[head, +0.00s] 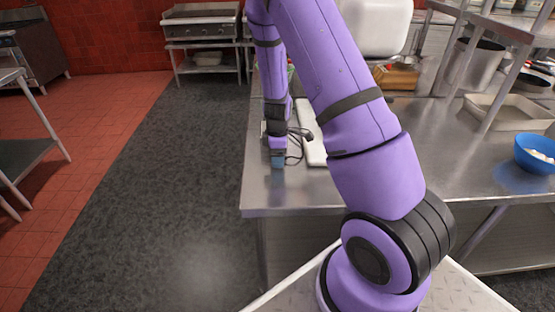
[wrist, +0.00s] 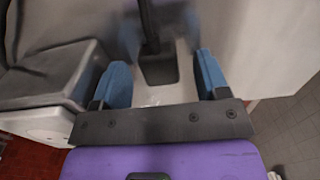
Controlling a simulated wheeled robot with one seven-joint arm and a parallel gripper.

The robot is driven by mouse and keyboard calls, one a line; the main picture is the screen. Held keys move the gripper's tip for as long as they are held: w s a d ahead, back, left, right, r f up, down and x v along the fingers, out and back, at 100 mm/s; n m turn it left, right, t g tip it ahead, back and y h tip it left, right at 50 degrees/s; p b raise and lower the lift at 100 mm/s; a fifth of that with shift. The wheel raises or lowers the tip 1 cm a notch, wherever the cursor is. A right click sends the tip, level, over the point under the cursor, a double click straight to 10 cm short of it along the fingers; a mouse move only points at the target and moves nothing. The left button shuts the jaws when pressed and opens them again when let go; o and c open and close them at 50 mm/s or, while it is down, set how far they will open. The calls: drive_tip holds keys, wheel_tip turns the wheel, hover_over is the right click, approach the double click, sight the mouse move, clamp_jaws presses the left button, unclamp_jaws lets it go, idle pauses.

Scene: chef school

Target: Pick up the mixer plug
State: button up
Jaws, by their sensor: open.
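The mixer plug (wrist: 158,68) shows in the wrist view as a small dark block with a black cord running up from it. My gripper (wrist: 162,68) is open, with one blue finger on each side of the plug and a visible gap on both sides. The plug lies level with the fingertips in the picture; whether it is fully between them in depth I cannot tell. In the head view my gripper (head: 277,161) points down low over the left edge of the steel table (head: 290,192). A black cord (head: 298,152) loops beside it; the plug itself is hidden there.
A long white board (head: 313,150) lies just right of my gripper. A blue bowl (head: 536,157), a metal tray (head: 500,110) and shelf legs stand farther right. The table's front left corner is bare. Open dark floor (head: 165,180) lies to the left.

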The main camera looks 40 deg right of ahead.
drive_tip(key=c, duration=1.1)
drive_tip(key=shift+r, duration=0.1)
drive_tip(key=shift+r, duration=0.8)
wheel_tip(320, 180, up, 2)
drive_tip(key=s+d, duration=0.2)
drive_tip(key=s, duration=0.2)
drive_tip(key=s+d, duration=0.2)
drive_tip(key=s, duration=0.3)
drive_tip(key=s+d+r, duration=0.1)
drive_tip(key=s+d, duration=0.2)
drive_tip(key=s, duration=0.2)
drive_tip(key=shift+s+r, duration=0.1)
drive_tip(key=shift+s, duration=0.1)
drive_tip(key=o, duration=0.4)
drive_tip(key=shift+r, duration=0.1)
drive_tip(key=shift+c, duration=0.9)
